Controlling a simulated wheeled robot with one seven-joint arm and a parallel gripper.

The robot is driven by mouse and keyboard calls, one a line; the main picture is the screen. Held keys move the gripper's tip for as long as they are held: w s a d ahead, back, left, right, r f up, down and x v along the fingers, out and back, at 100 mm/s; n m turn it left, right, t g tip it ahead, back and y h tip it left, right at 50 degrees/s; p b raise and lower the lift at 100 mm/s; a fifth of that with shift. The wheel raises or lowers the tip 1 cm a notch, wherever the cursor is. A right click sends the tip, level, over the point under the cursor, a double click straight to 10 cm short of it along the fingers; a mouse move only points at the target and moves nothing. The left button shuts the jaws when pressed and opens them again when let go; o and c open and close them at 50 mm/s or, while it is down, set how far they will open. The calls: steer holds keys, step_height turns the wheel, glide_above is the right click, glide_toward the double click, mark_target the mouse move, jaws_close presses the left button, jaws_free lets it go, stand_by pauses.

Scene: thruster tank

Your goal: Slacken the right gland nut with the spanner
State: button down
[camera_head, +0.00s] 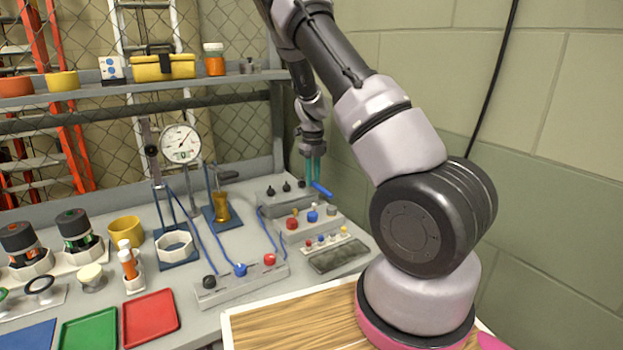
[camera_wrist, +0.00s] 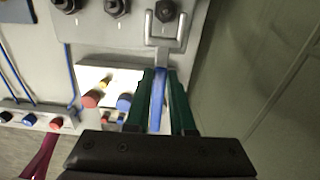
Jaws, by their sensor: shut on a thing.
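My gripper (camera_wrist: 158,100), with green fingers, is shut on the blue handle of the spanner (camera_wrist: 158,98). In the head view my gripper (camera_head: 315,170) is at the back right of the bench, with the blue handle (camera_head: 322,189) sticking out below it. The spanner's grey open jaw points away from my gripper. In the wrist view the right gland nut (camera_wrist: 165,10) lies between its two prongs; whether the jaw is fully seated in height I cannot tell. The middle (camera_wrist: 116,6) and left (camera_wrist: 67,4) gland nuts stand on the same grey block (camera_wrist: 95,32).
A block with red and blue knobs (camera_head: 312,218) stands just in front of the nut block. The wall (camera_head: 345,150) is close on the right. A dial gauge (camera_head: 181,143) and a blue-based stand (camera_head: 222,219) are to the left.

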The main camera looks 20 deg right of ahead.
steer(key=shift+s+d+r, duration=0.2)
steer(key=shift+s+r, duration=0.4)
steer(key=shift+s, duration=0.3)
steer(key=shift+s+d+r, duration=0.15)
steer(key=shift+s+r, duration=0.45)
steer(key=shift+s, duration=0.25)
